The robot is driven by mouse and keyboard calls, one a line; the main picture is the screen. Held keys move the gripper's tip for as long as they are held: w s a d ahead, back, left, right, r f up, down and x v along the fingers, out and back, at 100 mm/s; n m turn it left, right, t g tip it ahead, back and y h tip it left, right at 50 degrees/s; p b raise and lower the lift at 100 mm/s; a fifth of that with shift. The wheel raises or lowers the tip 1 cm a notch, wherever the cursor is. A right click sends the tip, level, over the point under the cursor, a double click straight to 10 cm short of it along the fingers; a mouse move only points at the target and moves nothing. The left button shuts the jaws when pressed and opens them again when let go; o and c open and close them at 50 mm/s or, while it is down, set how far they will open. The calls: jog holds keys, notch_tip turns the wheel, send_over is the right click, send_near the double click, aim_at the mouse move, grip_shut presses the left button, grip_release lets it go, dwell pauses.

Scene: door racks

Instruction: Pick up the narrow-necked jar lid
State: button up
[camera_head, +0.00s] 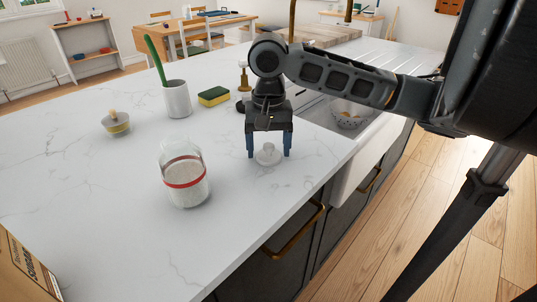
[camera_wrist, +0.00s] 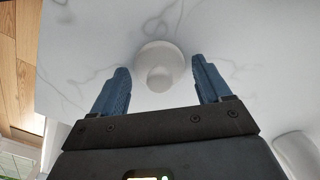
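The jar lid (camera_head: 268,154) is a small pale disc with a round knob on top, lying on the white marble counter. In the wrist view the lid (camera_wrist: 160,65) sits just beyond and between my fingertips. My gripper (camera_head: 269,154) points down over the lid with its two blue fingers apart, one on each side. In the wrist view my gripper (camera_wrist: 160,78) is open and nothing is held between its fingers. A glass jar (camera_head: 185,176) with a red band and white contents stands upright and open to the left of the lid.
A sink (camera_head: 345,140) with a patterned bowl (camera_head: 348,113) in it lies to the right. A yellow-green sponge (camera_head: 213,96), a white cup with a green brush (camera_head: 177,99) and a small lidded pot (camera_head: 116,124) stand further back.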

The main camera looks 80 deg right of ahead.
jog(key=c, duration=0.8)
jog(key=shift+r, duration=0.1)
